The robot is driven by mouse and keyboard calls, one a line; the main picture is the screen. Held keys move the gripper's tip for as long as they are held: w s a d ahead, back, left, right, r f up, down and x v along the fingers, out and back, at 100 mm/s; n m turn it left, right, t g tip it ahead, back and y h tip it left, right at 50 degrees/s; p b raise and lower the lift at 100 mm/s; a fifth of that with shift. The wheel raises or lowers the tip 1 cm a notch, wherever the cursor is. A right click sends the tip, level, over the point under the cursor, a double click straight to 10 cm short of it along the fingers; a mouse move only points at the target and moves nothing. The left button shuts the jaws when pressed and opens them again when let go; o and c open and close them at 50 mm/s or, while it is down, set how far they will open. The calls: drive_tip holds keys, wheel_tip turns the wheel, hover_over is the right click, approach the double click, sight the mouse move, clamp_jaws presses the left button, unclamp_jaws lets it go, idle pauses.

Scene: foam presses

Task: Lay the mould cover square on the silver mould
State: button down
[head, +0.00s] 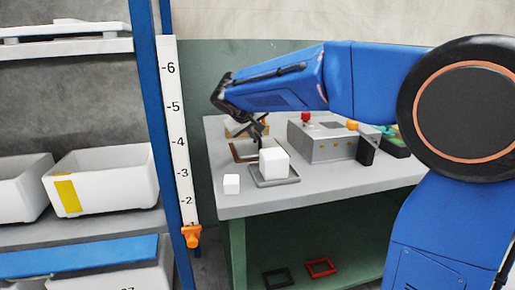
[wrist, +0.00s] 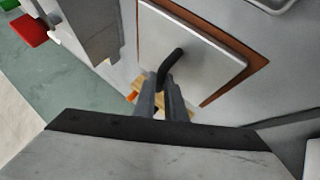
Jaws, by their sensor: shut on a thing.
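The mould cover (wrist: 205,45) is a flat grey plate with a bent black handle (wrist: 171,65). My gripper (wrist: 160,85) is shut on that handle in the wrist view; in the head view my gripper (head: 259,135) is over the back left of the bench. The cover lies over a copper-brown mould (wrist: 235,80), whose edge shows along the right side; I cannot tell whether they touch. The silver mould (head: 290,180) is nearer the bench front, with a white block (head: 273,162) on it. A corner of a silver rim (wrist: 275,8) shows in the wrist view.
A small white cube (head: 231,184) sits left of the silver mould. A grey control box (head: 325,148) with a red button (head: 306,117) stands to the right. A wooden piece (head: 236,128) lies behind. The bench's front right (head: 350,182) is clear. A shelf with white bins (head: 103,182) stands left.

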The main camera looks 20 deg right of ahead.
drive_tip(key=shift+r, duration=0.1)
idle(0.7)
wheel_tip(320, 180, up, 10)
hover_over(256, 147)
drive_tip(key=shift+s+f, duration=0.15)
drive_tip(key=shift+f, duration=4.8)
drive_tip(key=shift+f, duration=0.1)
drive_tip(key=c, duration=1.9)
unclamp_jaws()
drive_tip(key=shift+o, duration=0.4)
